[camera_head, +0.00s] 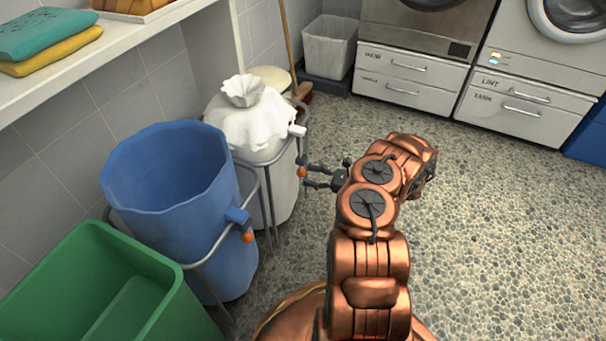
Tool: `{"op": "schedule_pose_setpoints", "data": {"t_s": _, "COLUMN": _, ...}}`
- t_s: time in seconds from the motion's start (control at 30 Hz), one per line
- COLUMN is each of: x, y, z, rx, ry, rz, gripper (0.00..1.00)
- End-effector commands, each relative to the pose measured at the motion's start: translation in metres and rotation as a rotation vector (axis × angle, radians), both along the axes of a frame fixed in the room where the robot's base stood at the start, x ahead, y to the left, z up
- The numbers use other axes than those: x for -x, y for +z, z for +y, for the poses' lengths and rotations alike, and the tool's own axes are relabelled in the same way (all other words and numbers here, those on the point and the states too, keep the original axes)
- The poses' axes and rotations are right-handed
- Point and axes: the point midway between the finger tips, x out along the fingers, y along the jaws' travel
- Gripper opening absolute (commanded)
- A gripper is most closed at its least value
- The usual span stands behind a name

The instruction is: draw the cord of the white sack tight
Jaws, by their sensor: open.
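The white sack (277,190) hangs in a metal ring stand beside the wall. Its top is gathered into a ruffled neck (243,90). A white block (297,131) sticks out at the sack's right side, and an orange bead (301,173) hangs below it. The cord between block and bead is too thin to make out. My gripper (306,175) points left at the bead. Its two dark fingers are apart, and the bead shows at or between their tips. I cannot tell whether they touch it.
An open blue sack (225,250) in a similar stand has its own block and orange bead. A green bin (105,290) stands at lower left. A shelf (120,50) with folded towels overhangs the left wall. Washers with drawers line the back. The floor at right is clear.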

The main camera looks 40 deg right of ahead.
Motion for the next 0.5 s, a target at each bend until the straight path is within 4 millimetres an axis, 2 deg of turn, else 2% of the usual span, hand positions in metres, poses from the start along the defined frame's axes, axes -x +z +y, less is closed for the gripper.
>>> {"op": "schedule_pose_setpoints", "data": {"t_s": 0.2, "x": 0.033, "y": -0.002, "z": -0.030, "rx": 0.006, "ry": -0.003, "rz": 0.003, "gripper": 0.58}}
{"op": "schedule_pose_setpoints", "data": {"t_s": 0.5, "x": 0.060, "y": -0.002, "z": -0.050, "rx": 0.003, "ry": -0.001, "rz": 0.003, "gripper": 0.58}}
